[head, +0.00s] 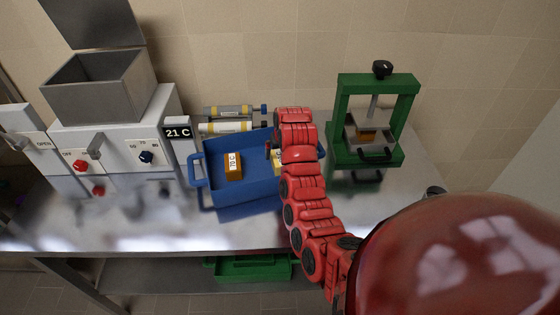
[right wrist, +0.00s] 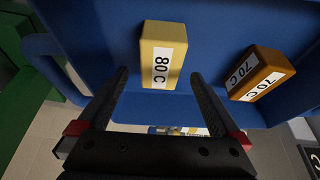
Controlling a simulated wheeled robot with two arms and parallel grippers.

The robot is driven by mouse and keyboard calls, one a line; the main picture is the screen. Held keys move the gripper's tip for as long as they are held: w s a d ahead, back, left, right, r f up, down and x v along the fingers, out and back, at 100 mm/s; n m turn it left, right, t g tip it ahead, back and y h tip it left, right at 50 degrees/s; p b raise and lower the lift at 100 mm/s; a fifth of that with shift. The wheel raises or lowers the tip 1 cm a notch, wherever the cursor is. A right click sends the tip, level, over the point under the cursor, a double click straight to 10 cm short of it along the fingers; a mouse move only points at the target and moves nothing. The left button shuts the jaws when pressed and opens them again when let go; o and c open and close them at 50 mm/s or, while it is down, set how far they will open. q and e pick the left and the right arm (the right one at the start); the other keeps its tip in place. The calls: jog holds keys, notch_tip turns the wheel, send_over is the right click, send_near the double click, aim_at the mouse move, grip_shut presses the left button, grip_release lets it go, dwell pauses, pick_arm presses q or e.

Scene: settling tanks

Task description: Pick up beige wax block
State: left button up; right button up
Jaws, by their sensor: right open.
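The beige wax block (right wrist: 163,47), labelled "80 C", lies in the blue tray (head: 245,189). In the head view the block (head: 277,164) is partly hidden behind my red right arm. My right gripper (right wrist: 160,78) is open and empty, its two dark fingers apart on either side of the block's near end in the right wrist view. I cannot tell whether either finger touches it. In the head view the right jaws are mostly hidden by the arm. My left gripper is not in view.
An orange block (head: 233,166), labelled "70 C", lies in the same tray. A green press (head: 344,125) stands right of the tray. A white machine with a hopper (head: 98,85) and a "21 C" display (head: 178,133) stand left. Rollers (head: 228,111) lie behind.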

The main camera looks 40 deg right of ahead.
jog(key=p+x, duration=0.1)
jog(key=x, duration=0.2)
jog(key=shift+s+p, duration=0.15)
jog(key=shift+p, duration=0.15)
jog(key=shift+f, duration=0.6)
grip_shut()
jog(key=shift+w+r, duration=0.1)
jog(key=shift+w, duration=0.15)
